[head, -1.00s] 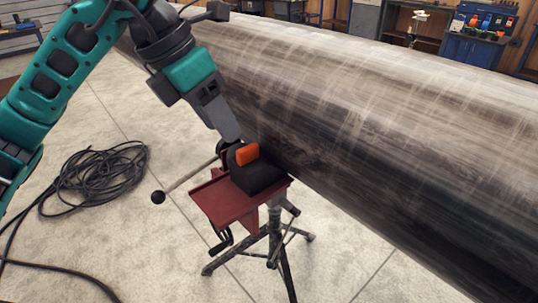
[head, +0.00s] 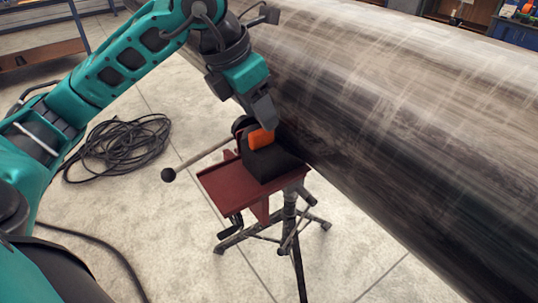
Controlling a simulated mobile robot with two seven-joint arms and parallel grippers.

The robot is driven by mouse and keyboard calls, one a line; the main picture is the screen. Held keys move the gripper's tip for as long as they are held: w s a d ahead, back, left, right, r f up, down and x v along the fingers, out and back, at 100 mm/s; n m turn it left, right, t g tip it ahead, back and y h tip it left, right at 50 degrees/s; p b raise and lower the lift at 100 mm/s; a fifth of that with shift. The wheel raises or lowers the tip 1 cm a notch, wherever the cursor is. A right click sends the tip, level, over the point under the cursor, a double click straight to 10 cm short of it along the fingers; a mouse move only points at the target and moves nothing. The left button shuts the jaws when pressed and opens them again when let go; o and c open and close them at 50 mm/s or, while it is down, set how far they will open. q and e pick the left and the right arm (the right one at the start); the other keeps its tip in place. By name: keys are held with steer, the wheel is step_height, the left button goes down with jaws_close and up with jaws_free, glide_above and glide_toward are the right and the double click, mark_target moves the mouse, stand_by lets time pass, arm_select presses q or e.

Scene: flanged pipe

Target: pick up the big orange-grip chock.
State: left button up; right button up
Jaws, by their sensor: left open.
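The big orange-grip chock (head: 272,163) is a black block with an orange grip (head: 261,139) on top. It sits on the red plate of a stand (head: 222,183), close beside the large pipe. My left gripper (head: 268,122) reaches down from above, with its fingertips right at the orange grip. The gripper is open; the far finger is mostly hidden, and I cannot tell whether a finger touches the grip. My right gripper is not in view.
The large dark pipe (head: 400,130) runs diagonally from top left to lower right behind the stand. A rod with a black knob (head: 168,175) sticks out left of the stand. A coiled black cable (head: 120,148) lies on the floor at the left.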

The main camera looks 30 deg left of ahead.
mark_target(274, 146)
arm_select(q)
steer(key=x, duration=0.4)
steer(key=shift+w+f, duration=0.15)
steer(key=shift+c, duration=0.4)
jaws_close()
stand_by(0.8)
